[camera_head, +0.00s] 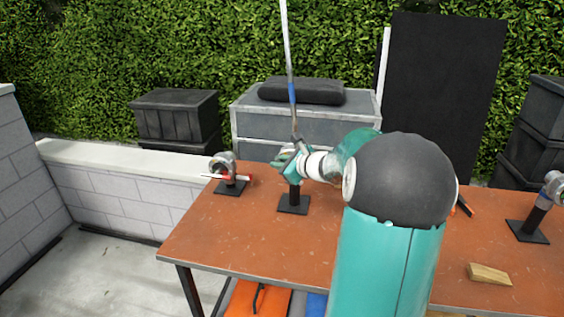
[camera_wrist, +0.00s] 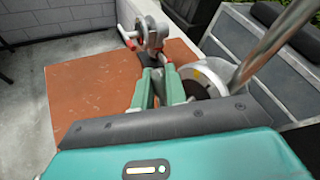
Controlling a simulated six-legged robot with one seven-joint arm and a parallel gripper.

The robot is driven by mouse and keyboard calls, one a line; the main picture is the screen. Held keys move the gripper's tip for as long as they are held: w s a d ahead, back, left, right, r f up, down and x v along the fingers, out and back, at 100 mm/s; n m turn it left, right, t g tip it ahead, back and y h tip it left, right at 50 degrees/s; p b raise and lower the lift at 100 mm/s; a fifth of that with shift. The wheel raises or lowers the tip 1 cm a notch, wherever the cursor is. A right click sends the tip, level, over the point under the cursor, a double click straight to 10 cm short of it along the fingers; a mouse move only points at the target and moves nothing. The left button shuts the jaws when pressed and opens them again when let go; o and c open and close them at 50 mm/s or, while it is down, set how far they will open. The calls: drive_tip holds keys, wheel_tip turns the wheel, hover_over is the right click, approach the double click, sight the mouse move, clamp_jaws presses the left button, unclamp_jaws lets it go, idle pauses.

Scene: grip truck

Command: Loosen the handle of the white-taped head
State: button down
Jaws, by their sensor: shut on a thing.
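A grip head stands in the middle of the table, on a dark post and square base (camera_head: 293,204). A long pale rod (camera_head: 288,50) with a blue band rises from it. My gripper (camera_head: 290,163) is at this head, its jaws shut on what looks like the head's handle, mostly hidden by the fingers. In the wrist view, my green fingers (camera_wrist: 161,76) point forward. The head's grey round disc (camera_wrist: 207,78) is just right of them, with the rod rising beside it. I cannot make out white tape on this head.
Another head (camera_head: 224,163) with red marks stands at the table's left; it also shows ahead in the wrist view (camera_wrist: 152,32). A third head (camera_head: 553,187) stands far right. A wooden block (camera_head: 489,274) lies on the brown table (camera_head: 220,243). A grey cabinet (camera_head: 262,128) is behind.

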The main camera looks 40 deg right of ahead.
drive_tip(key=shift+w+a+f+n+g+h, duration=0.1)
drive_tip(key=shift+w+f+n+g+h, duration=0.15)
drive_tip(key=shift+g, duration=0.35)
drive_tip(key=shift+a+f+n+g+h, duration=0.15)
drive_tip(key=shift+n+g+h, duration=0.2)
drive_tip(key=shift+g, duration=0.25)
drive_tip(key=shift+f+n+g+h, duration=0.3)
drive_tip(key=shift+g+h, duration=0.1)
drive_tip(key=shift+g, duration=0.2)
drive_tip(key=c, duration=1.7)
unclamp_jaws()
drive_tip(key=v, duration=1.3)
drive_tip(key=shift+s+r, duration=0.2)
drive_tip(key=shift+r, duration=0.15)
